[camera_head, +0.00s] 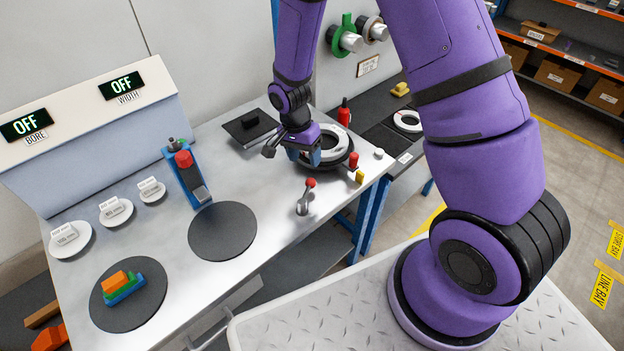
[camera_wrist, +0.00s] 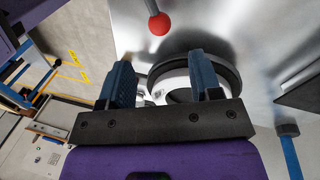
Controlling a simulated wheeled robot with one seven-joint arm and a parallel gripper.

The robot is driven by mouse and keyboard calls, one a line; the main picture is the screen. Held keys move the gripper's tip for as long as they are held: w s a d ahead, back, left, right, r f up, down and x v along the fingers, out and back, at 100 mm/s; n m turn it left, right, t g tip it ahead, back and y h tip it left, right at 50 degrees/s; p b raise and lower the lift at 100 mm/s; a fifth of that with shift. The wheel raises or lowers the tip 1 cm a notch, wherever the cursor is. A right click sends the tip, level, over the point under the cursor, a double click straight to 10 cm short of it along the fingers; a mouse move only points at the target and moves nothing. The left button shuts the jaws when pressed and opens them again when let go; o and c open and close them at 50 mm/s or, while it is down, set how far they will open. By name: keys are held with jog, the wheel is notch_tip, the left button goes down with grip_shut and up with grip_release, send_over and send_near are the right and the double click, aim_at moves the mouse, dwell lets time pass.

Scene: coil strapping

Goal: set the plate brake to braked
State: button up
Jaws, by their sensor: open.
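A short lever with a red ball knob (camera_head: 309,183) stands on the steel bench in front of the round black plate (camera_head: 343,163), which carries a white coil. I take this lever for the plate brake, but no label shows. Its arm leans up and slightly right from a grey base. In the wrist view the red knob (camera_wrist: 159,24) is beyond the fingertips, near the top. My gripper (camera_head: 318,160) is over the plate and coil, behind the lever. In the wrist view my gripper (camera_wrist: 162,72) has its blue fingers apart, with nothing held between them.
A red-topped post (camera_head: 353,160) and a yellow piece (camera_head: 360,177) stand right of the plate. A blue tool with a red knob (camera_head: 184,160) stands left. A black disc (camera_head: 222,231) lies on the bench, with bare steel between it and the lever.

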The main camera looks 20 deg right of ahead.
aim_at(310, 179)
jog(key=f, duration=0.3)
jog(key=s+f, duration=0.1)
jog(key=f, duration=0.2)
jog(key=d+f, duration=0.1)
jog(key=f, duration=0.1)
jog(key=shift+s+f, duration=0.15)
jog(key=shift+f, duration=0.25)
grip_shut()
